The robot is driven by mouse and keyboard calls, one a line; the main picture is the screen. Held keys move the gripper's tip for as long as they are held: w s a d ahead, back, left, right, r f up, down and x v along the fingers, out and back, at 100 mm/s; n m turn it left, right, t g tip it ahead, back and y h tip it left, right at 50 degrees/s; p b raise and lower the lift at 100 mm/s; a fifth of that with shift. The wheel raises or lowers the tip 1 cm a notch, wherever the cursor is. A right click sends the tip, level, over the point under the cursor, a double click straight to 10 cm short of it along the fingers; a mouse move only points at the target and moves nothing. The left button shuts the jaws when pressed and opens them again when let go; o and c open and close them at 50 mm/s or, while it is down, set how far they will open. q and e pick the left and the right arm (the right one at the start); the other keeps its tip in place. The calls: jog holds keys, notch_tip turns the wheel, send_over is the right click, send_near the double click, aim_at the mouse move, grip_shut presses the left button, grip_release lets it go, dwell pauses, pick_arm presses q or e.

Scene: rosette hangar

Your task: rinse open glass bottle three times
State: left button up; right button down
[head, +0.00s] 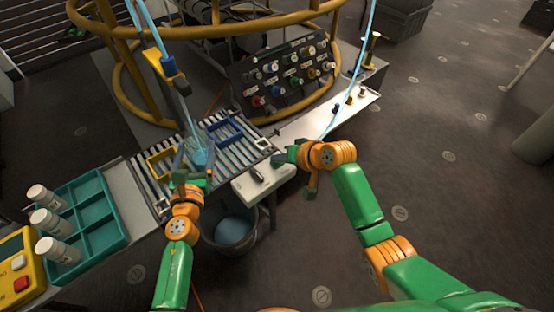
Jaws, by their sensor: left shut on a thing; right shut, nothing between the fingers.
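My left gripper (196,170) is shut on a clear, bluish glass bottle (201,156) and holds it over the slatted rack (152,190). The fingers hide part of the bottle. I cannot tell its tilt or whether it touches the slats. My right gripper (284,157) is shut and empty at the right end of the rack, near a small pale side table (256,186).
A teal divided tray (107,240) with white capped bottles (48,222) stands at left, beside a yellow box with a red button (20,283). A dark bucket (232,247) stands below the rack. A valve panel (262,76) and yellow tubular frame (205,31) stand behind.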

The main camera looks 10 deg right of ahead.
jog(key=shift+r, duration=0.1)
dwell(0.7)
jog(key=shift+r, duration=0.75)
jog(key=shift+r, duration=2.55)
notch_tip(320, 180, up, 6)
send_over(279, 164)
